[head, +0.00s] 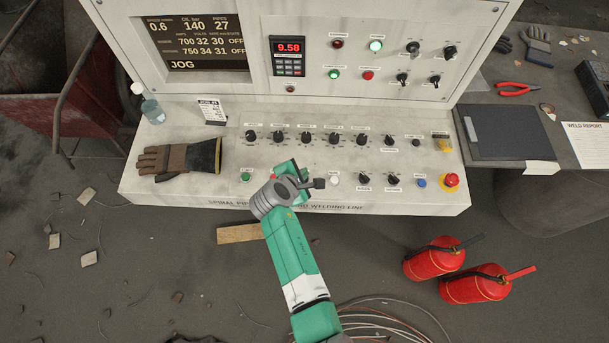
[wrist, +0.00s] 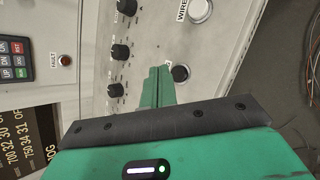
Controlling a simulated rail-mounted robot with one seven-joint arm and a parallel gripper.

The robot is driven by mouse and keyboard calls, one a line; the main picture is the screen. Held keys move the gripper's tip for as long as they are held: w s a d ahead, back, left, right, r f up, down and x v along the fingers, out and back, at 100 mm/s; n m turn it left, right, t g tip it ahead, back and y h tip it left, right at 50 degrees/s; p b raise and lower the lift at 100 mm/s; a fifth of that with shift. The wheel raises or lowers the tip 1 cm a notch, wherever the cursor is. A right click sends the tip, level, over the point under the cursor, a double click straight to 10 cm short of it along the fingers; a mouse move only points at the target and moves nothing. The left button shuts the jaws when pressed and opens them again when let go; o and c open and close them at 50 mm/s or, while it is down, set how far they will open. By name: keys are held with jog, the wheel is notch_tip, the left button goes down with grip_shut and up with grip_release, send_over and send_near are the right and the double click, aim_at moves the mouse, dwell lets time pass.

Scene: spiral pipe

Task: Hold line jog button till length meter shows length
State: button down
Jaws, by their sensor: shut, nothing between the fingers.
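The length meter (head: 289,47) in the head view has a red display that reads 9.58. My gripper (head: 294,172) is over the lower row of buttons on the sloped console, with its green fingers shut and empty. In the wrist view the shut fingers (wrist: 160,75) are beside a black round button (wrist: 180,73); whether they touch the panel I cannot tell. That button's label is mostly hidden by the fingers, and in the head view my gripper hides the button. A white button (wrist: 200,10) labelled WIRE is beyond it. The screen (head: 195,42) reads JOG.
A job card (head: 211,112), a bottle (head: 152,110) and a work glove (head: 180,159) are on the console's left. A row of black knobs (head: 306,138) lies above my gripper. A red emergency button (head: 449,181) is at right.

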notch_tip(320, 180, up, 4)
jog(key=p, duration=0.3)
jog(key=shift+r+p, duration=0.15)
jog(key=shift+p, duration=0.25)
dwell(2.3)
jog(key=w+a+r+m+t+y+p, duration=0.1)
jog(key=w+a+r+m+t+p, duration=0.15)
jog(key=r, duration=0.85)
jog(key=w+a+r+m+t+y+p, duration=0.1)
jog(key=w+a+r+m+y, duration=0.2)
jog(key=r, duration=0.8)
notch_tip(320, 180, up, 22)
jog(key=s+a+m+t+p, duration=0.1)
jog(key=m+t+p, duration=0.2)
jog(key=m+t, duration=0.15)
jog(key=s+d+r+m+t+p, duration=0.1)
jog(key=s+d+r+m+t, duration=0.1)
jog(key=s+r, duration=0.5)
jog(key=s+d+r+m+t+p, duration=0.2)
jog(key=s+r+m+t, duration=0.2)
jog(key=r, duration=1.2)
jog(key=s+d+r+m+t+p, duration=0.1)
jog(key=s+r+m, duration=0.4)
jog(key=s+r, duration=0.6)
jog(key=shift+s+d+r+m+t, duration=0.4)
jog(key=shift+d+r+t, duration=0.2)
jog(key=shift+d+t, duration=0.3)
